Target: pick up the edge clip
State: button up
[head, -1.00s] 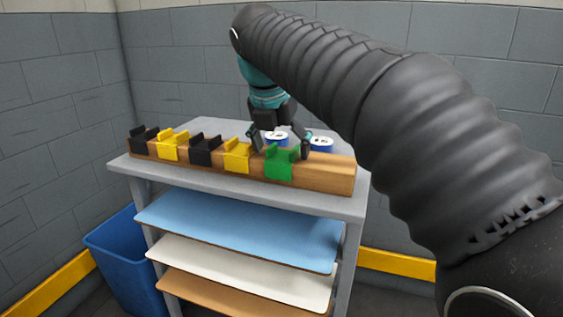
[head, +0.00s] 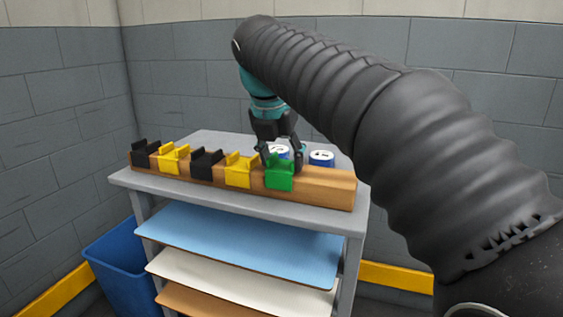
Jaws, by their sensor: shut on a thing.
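Several edge clips sit in a row along a wooden bar on top of the grey stand. They are a black clip (head: 146,153) at the far left, a yellow clip (head: 173,159), a second black clip (head: 206,164), a second yellow clip (head: 240,171) and a green clip (head: 279,175) at the right. My gripper (head: 282,164) is at the green clip, its fingers coming down from behind and above. It is shut on the green clip, which still appears seated on the wooden bar (head: 325,187). Part of the finger contact is hidden behind the clip.
Two blue and white cans stand behind the bar, one (head: 321,158) clear and one (head: 279,152) partly behind my gripper. The grey stand (head: 235,200) has blue, white and tan sheets below. A blue bin (head: 122,265) is at the left. Block walls enclose the corner.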

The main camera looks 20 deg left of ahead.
aim_at(286, 168)
jog(key=r, duration=0.2)
jog(key=d+r+p, duration=0.1)
jog(key=shift+r, duration=0.35)
jog(key=s+d+r, duration=0.1)
jog(key=d+r, duration=0.5)
jog(key=d, duration=0.4)
jog(key=shift+s+d+r+p, duration=0.15)
jog(key=shift+s+d+p, duration=0.15)
jog(key=shift+s, duration=0.05)
